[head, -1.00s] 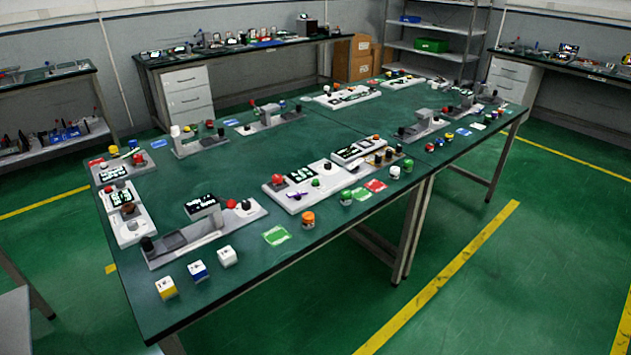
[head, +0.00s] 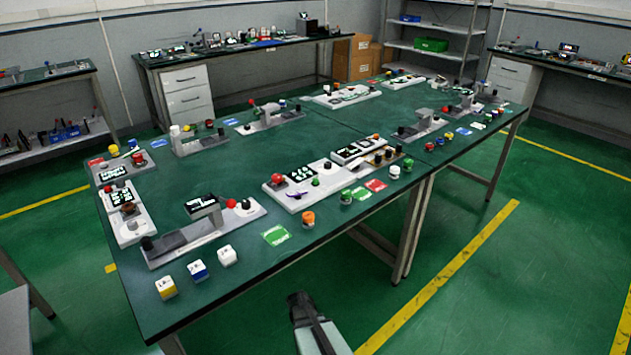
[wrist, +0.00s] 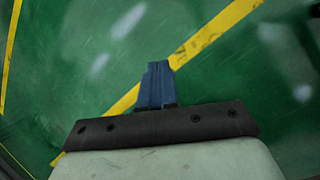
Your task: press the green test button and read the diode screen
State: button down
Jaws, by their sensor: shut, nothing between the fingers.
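A long white panel (head: 296,198) lies on the near half of the green table. On it are a red knob (head: 277,178), a small lit screen (head: 300,174) and a small green button (head: 315,182). Other lit screens show on units nearby, such as the dark screen (head: 201,206) at the left. Their text is too small to read, and I cannot tell which is the diode screen. My gripper (head: 297,296) is shut and empty, low in front of the table and apart from everything. Its closed fingers show in the wrist view (wrist: 157,70) over the floor.
The floor (head: 520,275) right of the table is open, with a yellow line.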

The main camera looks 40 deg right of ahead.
jog(key=w+d+r+m+h, duration=0.1)
jog(key=d+r+m, duration=0.3)
jog(key=d, duration=1.2)
jog(key=d+r+m, duration=0.2)
jog(key=d+r, duration=0.3)
jog(key=d, duration=1.1)
jog(key=d+r+m+t+h, duration=0.1)
jog(key=d+r+t, duration=0.1)
jog(key=d+r, duration=1.05)
jog(key=w+a+r+n+t, duration=0.15)
jog(key=w+r, duration=0.25)
jog(key=r, duration=0.5)
jog(key=w+r+n+t, duration=0.15)
jog(key=w+r, duration=0.25)
jog(key=r, duration=0.6)
jog(key=w+a+r+n+t+y, duration=0.1)
jog(key=w+a+r+t, duration=0.3)
jog(key=w, duration=0.7)
jog(key=w+a+r+n+t+y, duration=0.2)
jog(key=w+a+r+t, duration=0.3)
jog(key=w+a+r, duration=0.4)
jog(key=w+a, duration=0.2)
jog(key=w, duration=0.1)
jog(key=shift+r, duration=0.2)
jog(key=shift+f, duration=0.15)
